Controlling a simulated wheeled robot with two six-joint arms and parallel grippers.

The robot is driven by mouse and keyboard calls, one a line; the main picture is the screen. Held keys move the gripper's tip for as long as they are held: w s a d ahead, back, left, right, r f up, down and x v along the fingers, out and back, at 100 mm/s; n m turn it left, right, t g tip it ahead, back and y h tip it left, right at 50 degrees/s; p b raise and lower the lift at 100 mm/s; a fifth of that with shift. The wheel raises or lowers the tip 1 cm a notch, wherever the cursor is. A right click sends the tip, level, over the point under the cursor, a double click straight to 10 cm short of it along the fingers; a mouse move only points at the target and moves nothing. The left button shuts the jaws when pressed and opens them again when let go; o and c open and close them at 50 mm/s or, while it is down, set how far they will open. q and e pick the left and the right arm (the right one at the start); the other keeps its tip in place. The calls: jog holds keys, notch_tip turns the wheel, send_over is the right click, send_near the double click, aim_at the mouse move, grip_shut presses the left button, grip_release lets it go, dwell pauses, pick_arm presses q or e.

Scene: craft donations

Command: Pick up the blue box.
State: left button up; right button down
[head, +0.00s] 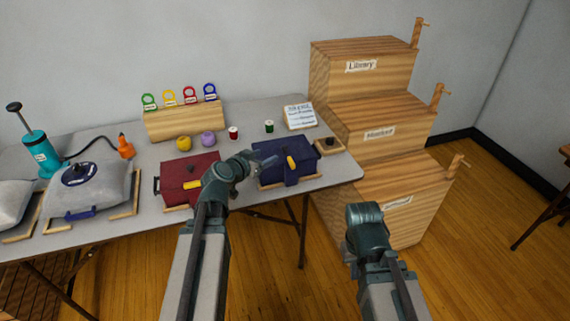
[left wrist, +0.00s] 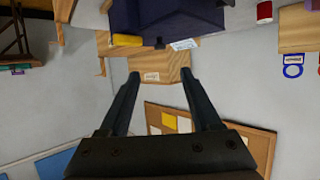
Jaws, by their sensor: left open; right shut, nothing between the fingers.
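The blue box (head: 300,153) is dark blue with a yellow tag on its front. It stands on a wooden frame near the right end of the grey table. My left gripper (head: 268,161) is open and empty, in front of the box's left part in the head view. In the left wrist view the box (left wrist: 168,16) shows at the top edge, partly cut off, beyond the open fingers (left wrist: 160,78). My right arm's end (head: 366,222) is in front of the wooden steps, away from the box; its fingers are hard to make out, with nothing seen held.
A dark red box (head: 186,172) stands left of the blue box. A white card (head: 300,116), thread spools and a small wooden tray (head: 328,146) are close by. Stepped wooden crates (head: 400,190) stand right of the table. The floor in front is clear.

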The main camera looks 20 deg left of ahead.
pick_arm(q)
jog(key=b, duration=0.3)
send_near(284, 148)
jog(key=x, duration=0.3)
jog(key=shift+w+a, duration=0.15)
jog(key=shift+w, duration=0.45)
jog(key=b+x, duration=0.2)
jog(key=x, duration=0.3)
jog(key=shift+f, duration=0.25)
jog(key=shift+r, duration=0.1)
grip_shut()
dwell(0.3)
